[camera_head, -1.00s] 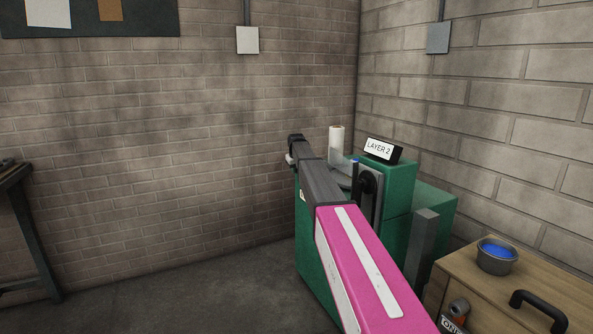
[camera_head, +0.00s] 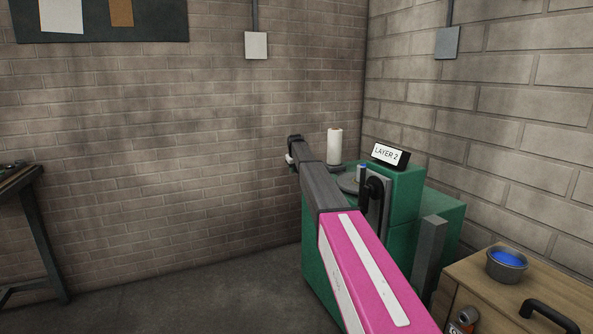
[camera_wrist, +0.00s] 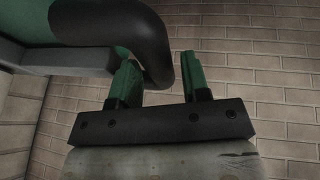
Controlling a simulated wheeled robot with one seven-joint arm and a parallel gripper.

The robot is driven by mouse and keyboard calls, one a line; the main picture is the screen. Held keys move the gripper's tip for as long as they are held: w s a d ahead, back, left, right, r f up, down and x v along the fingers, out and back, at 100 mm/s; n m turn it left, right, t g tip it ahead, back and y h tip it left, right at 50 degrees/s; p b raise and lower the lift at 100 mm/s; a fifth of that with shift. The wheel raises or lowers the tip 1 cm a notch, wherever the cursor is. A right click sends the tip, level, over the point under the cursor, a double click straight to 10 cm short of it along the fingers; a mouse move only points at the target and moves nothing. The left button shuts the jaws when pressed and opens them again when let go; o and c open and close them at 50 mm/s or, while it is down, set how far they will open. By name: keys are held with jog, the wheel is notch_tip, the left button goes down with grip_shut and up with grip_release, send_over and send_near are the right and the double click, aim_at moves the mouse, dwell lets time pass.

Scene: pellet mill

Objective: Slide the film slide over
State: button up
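A green machine (camera_head: 325,250) stands in the corner, with a white roll (camera_head: 334,146) upright near its top and a grey disc (camera_head: 349,183) beside the roll. I cannot tell which part is the film slide. In the wrist view my gripper (camera_wrist: 161,80) has two green fingers apart. A thick black curved handle (camera_wrist: 148,30) comes down between them, overlapping the left finger, with a narrow gap before the right one. The fingers are not visible in the head view, where my pink and dark arm reaches across the machine.
A LAYER 2 sign (camera_head: 388,153) sits on the machine, with a black lever (camera_head: 374,190) below it. A wooden cabinet (camera_head: 480,285) with a blue-filled bowl (camera_head: 507,262) stands at right. A bench (camera_head: 30,215) is at far left. The floor between is clear.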

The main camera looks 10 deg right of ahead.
jog(key=shift+o, duration=0.3)
jog(key=shift+s+r, duration=0.3)
jog(key=shift+r, duration=0.15)
jog(key=v, duration=0.9)
jog(key=shift+r, duration=0.4)
jog(key=s+d+f+m+g, duration=0.1)
jog(key=s+f, duration=1.4)
jog(key=s, duration=0.1)
jog(key=s+f+m+g, duration=0.1)
jog(key=s+f, duration=0.6)
jog(key=s, duration=0.8)
jog(key=s+d+f+m+g, duration=0.1)
jog(key=s+f, duration=0.6)
jog(key=s, duration=0.8)
jog(key=s+d+f+m+g, duration=0.1)
jog(key=s+f, duration=0.5)
jog(key=s, duration=0.9)
jog(key=shift+s+d+f+g+y, duration=0.2)
jog(key=shift+s+f+g+y, duration=0.1)
jog(key=shift+f+g, duration=0.15)
jog(key=shift+w, duration=0.1)
